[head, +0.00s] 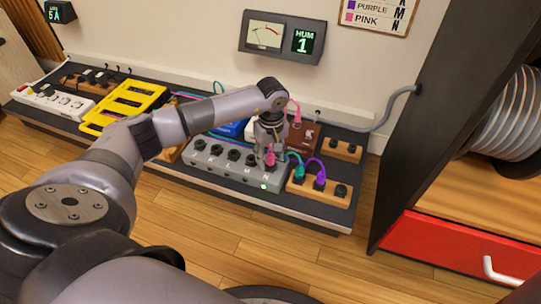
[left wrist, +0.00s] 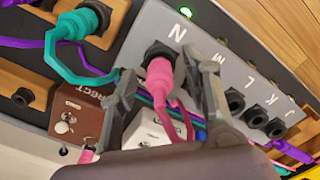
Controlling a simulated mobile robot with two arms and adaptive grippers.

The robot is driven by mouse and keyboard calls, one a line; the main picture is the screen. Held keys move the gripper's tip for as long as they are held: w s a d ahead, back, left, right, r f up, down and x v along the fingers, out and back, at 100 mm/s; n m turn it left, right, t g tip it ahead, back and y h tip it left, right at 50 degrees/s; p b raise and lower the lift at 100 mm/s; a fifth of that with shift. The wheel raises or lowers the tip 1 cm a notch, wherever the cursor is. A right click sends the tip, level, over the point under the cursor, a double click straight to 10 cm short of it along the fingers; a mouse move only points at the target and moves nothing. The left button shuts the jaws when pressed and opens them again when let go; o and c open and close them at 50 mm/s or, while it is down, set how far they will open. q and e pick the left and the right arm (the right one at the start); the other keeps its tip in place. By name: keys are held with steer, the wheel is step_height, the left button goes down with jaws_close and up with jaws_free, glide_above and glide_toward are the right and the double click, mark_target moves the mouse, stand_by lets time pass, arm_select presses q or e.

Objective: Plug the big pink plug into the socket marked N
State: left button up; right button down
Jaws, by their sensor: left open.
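The big pink plug (left wrist: 160,78) sits in the black socket beside the letter N (left wrist: 176,33) on the grey socket strip (left wrist: 150,22). In the head view the plug (head: 270,158) is at the right end of the strip (head: 222,174), below my left gripper (head: 268,152). My left gripper (left wrist: 168,95) is open, with one finger on each side of the pink plug; I cannot tell whether either finger touches it. A green light (left wrist: 186,11) is lit near the N. The M socket is mostly hidden by a finger. My right gripper is not in view.
A wooden block (head: 305,188) with teal and purple plugs stands right of the strip. A brown box (head: 301,138) with a smaller pink plug (head: 295,112) is behind. A yellow rack (head: 125,104) and white power strip (head: 52,100) lie left. A dark cabinet side (head: 430,130) stands right.

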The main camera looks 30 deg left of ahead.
arm_select(q)
step_height(320, 180, up, 12)
stand_by(0.6)
stand_by(0.4)
